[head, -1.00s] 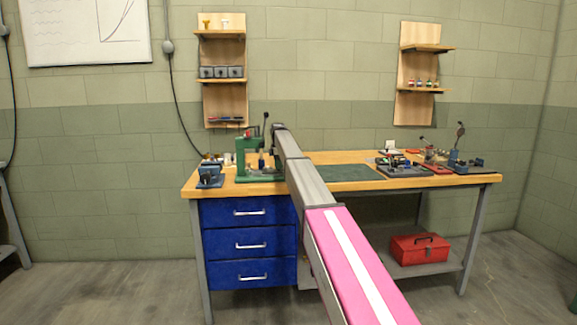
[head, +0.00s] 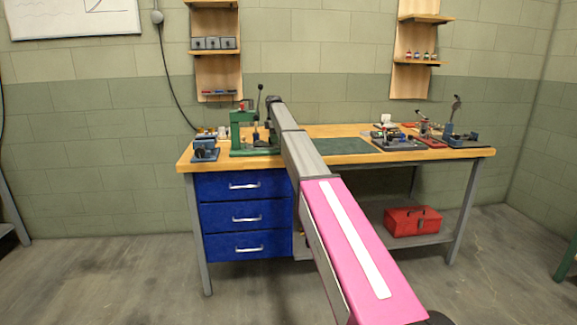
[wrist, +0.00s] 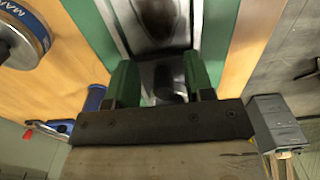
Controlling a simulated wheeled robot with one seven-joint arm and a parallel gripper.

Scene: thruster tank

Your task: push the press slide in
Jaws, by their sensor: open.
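The green press (head: 240,132) stands on the left part of the workbench in the head view, with a lever rising beside it. My arm reaches over the bench to its right side, and my gripper is hidden behind the arm's end there. In the wrist view my gripper (wrist: 161,84) is open, its two green fingers apart. Beyond and between the fingers is a shiny metal strip on a green base (wrist: 95,30), with dark shapes on it. I cannot tell for certain which part is the press slide, or whether the fingers touch it.
A small blue device (head: 205,150) stands left of the press. A green mat (head: 343,146) lies in the bench's middle, with fixtures (head: 398,141) to its right. Blue drawers (head: 245,215) are below, a red toolbox (head: 412,220) on the lower shelf. The floor in front is mostly clear.

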